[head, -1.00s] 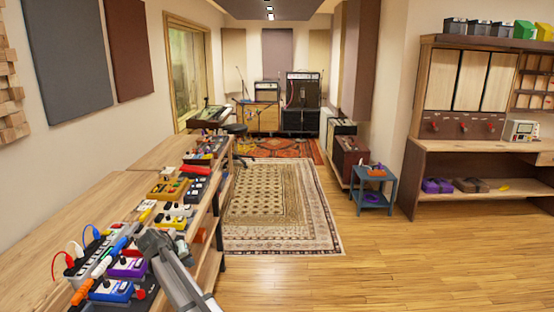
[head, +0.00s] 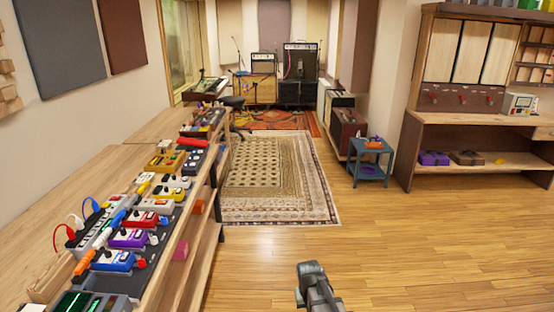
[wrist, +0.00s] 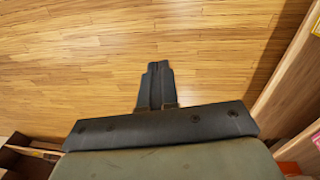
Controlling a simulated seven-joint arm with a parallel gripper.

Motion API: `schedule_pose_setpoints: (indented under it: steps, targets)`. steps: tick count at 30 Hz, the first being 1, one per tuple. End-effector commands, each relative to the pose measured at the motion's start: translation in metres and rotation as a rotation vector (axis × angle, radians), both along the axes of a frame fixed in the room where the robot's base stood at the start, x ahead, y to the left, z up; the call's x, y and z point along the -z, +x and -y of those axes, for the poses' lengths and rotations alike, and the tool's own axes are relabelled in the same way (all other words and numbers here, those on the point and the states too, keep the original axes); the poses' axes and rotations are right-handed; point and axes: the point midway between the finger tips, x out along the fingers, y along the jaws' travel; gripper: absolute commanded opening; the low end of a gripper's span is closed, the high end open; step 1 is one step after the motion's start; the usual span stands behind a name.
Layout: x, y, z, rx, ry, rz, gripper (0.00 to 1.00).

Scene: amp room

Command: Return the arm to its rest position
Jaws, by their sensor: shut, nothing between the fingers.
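My gripper (wrist: 156,85) is shut and empty in the wrist view, its two dark fingers together over the bare wooden floor. In the head view my arm (head: 316,288) shows only as a short grey piece at the bottom, right of the pedal bench and clear of it. I cannot make out the fingertips in the head view.
A long wooden bench (head: 52,222) at left carries several pedals and a power strip (head: 94,237). A patterned rug (head: 275,180) lies ahead. A small blue table (head: 370,161) and a workbench (head: 470,131) stand at right. The floor (head: 420,245) between is clear.

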Motion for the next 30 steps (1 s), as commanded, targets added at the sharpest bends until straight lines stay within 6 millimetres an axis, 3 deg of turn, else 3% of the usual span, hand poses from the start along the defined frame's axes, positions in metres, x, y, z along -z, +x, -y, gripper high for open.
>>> schedule_pose_setpoints:
  steps: [1,3,11,20,30]
  targets:
    - [0.003,-0.017,0.013,0.019,0.016,-0.012,0.0]
    - [0.008,-0.03,0.025,0.038,0.037,-0.024,0.0]
    - [0.019,-0.075,0.057,0.1,0.105,-0.053,0.0]
    - [0.063,-0.108,0.056,0.102,0.1,-0.143,0.0]
    - [0.127,-0.179,0.056,0.111,0.091,-0.298,0.0]
